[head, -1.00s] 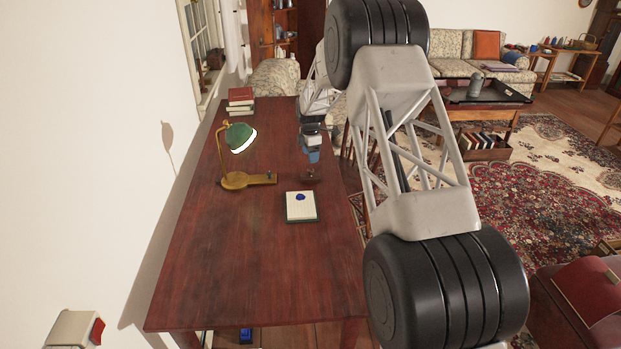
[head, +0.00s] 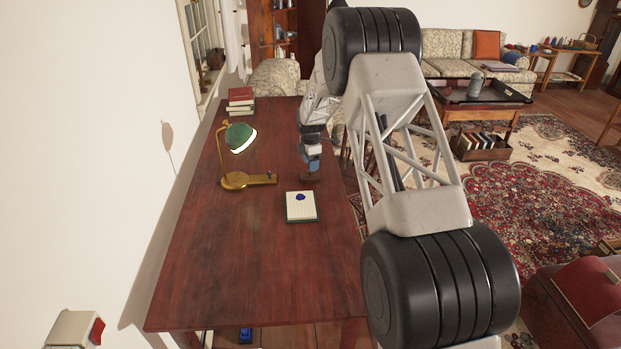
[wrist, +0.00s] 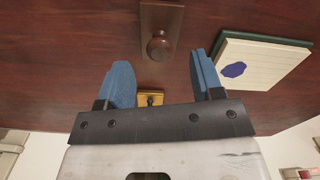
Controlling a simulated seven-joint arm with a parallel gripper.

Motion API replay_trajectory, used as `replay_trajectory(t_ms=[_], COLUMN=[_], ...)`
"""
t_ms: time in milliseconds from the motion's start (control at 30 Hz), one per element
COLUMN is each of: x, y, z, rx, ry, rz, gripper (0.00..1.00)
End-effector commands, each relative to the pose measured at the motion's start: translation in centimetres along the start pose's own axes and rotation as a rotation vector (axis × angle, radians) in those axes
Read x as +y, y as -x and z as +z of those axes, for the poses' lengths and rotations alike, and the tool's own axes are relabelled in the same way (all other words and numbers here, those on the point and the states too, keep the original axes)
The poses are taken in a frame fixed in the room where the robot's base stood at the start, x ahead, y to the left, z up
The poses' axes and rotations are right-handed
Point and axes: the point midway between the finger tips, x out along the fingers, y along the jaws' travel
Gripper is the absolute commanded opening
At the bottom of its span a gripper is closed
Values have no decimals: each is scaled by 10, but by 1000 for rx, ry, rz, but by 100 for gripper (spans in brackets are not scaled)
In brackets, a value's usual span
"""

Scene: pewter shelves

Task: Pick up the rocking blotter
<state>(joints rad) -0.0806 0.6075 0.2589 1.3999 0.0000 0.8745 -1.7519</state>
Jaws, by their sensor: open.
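The rocking blotter (wrist: 160,30) is a dark brown wooden piece with a round knob on top. In the wrist view it lies at the top middle, just beyond the fingertips and roughly centred between them. In the head view the blotter (head: 310,177) is a small brown shape on the desk, partly covered by my gripper. My gripper (wrist: 160,62) has two blue fingers, spread apart with nothing between them. In the head view my gripper (head: 312,165) is low over the desk at the blotter; I cannot tell whether it touches.
A notepad (head: 301,212) with a blue blob lies close to the blotter. A brass desk lamp (head: 236,181) with a green shade stands to the left. The near part of the desk (head: 250,270) is clear.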

Motion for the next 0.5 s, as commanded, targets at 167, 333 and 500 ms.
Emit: replay_trajectory(t_ms=[167,333,500], x=[0,0,0], y=[-22,-36,-39], z=[1,1,1], rx=[1,0,0], ry=[0,0,0], rz=[-3,-1,-1], gripper=[61,61,61])
